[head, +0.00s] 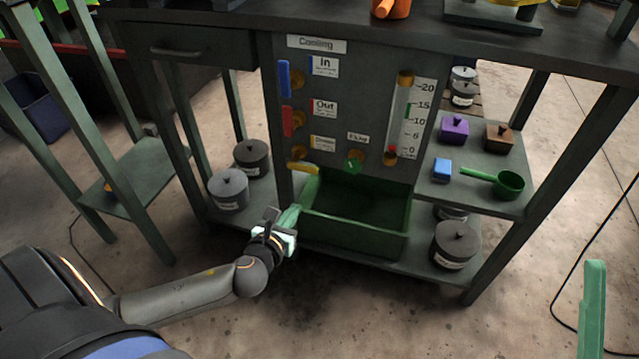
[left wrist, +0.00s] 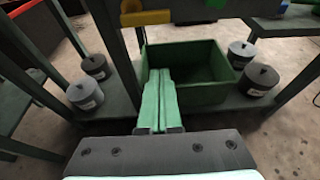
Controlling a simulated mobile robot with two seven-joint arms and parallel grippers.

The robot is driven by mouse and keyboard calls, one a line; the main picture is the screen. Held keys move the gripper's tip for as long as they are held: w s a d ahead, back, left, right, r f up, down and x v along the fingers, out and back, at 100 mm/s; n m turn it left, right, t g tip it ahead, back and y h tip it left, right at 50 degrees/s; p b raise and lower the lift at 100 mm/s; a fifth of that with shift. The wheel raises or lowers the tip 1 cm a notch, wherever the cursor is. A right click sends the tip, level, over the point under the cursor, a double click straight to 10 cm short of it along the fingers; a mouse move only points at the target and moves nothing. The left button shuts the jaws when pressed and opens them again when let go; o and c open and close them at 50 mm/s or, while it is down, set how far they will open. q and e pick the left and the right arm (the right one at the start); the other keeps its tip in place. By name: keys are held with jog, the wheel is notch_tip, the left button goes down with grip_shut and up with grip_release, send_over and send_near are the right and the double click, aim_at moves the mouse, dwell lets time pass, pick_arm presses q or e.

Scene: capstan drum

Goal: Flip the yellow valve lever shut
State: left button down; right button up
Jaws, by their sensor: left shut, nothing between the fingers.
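The yellow valve lever (head: 302,168) is on the dark panel, beside the lowest label in the left column.
A blue lever (head: 284,79) and a red lever (head: 287,121) stand upright above the yellow one. The green bin (head: 355,235) sits under the panel. Lidded grey pots (head: 229,189) stand left of it. A green knob (head: 353,165) and a gauge (head: 404,115) are to the right.

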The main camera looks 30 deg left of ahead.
jog(key=shift+s, duration=0.1)
pick_arm(q)
jog(key=b+x, duration=0.4)
jog(key=x, duration=0.5)
jog(key=shift+w+a+r, duration=0.1)
jog(key=shift+w+r, duration=0.1)
jog(key=shift+r, duration=0.75)
jog(key=shift+w+r, duration=0.2)
jog(key=shift+r, duration=0.7)
pick_arm(e)
jog(key=shift+a+f, duration=0.15)
jog(key=shift+f, duration=1)
jog(key=shift+a+f, duration=0.1)
jog(key=shift+f, duration=1)
pick_arm(q)
jog(key=shift+r, duration=0.1)
pick_arm(e)
jog(key=shift+r, duration=0.15)
pick_arm(q)
jog(key=shift+r+n+p, duration=0.1)
jog(key=shift+n+p, duration=0.2)
jog(key=shift+p, duration=0.05)
pick_arm(e)
jog(key=shift+r+m, duration=0.3)
jog(key=shift+r, duration=0.1)
